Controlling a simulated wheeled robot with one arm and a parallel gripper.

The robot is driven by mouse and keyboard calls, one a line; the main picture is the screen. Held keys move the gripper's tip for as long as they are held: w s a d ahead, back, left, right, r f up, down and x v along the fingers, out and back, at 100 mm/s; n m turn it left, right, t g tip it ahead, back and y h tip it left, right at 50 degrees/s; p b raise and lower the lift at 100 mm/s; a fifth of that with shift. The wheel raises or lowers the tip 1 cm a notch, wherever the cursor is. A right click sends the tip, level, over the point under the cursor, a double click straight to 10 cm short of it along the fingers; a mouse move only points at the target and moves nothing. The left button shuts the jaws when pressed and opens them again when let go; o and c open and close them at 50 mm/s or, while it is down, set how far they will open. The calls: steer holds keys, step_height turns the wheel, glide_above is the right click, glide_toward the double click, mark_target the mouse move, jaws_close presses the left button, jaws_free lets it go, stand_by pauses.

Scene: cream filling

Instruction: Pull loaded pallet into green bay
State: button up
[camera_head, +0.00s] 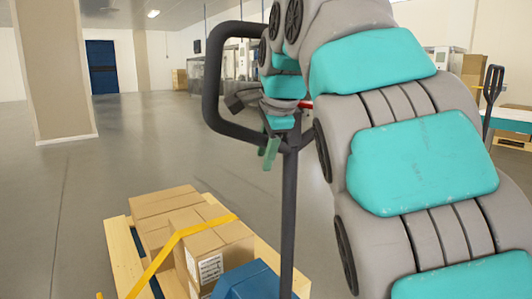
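A loaded pallet (118,245) is at the lower left, carrying several brown cartons (205,243) under a yellow strap (170,247). The blue body of a pallet jack (247,282) is at its near right side. The jack's dark shaft (289,215) rises upright to a black loop handle (212,85). My arm partly hides that spot, so I cannot tell whether the fingers close on the handle. No green bay is visible.
A square pillar (55,70) stands at the left, with a blue door (102,66) beyond. Open grey floor (130,155) lies behind and left of the pallet. Another dark handle (491,95) and a wooden pallet (513,141) are at the right.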

jaws_close()
stand_by(0.8)
stand_by(0.5)
stand_by(1.3)
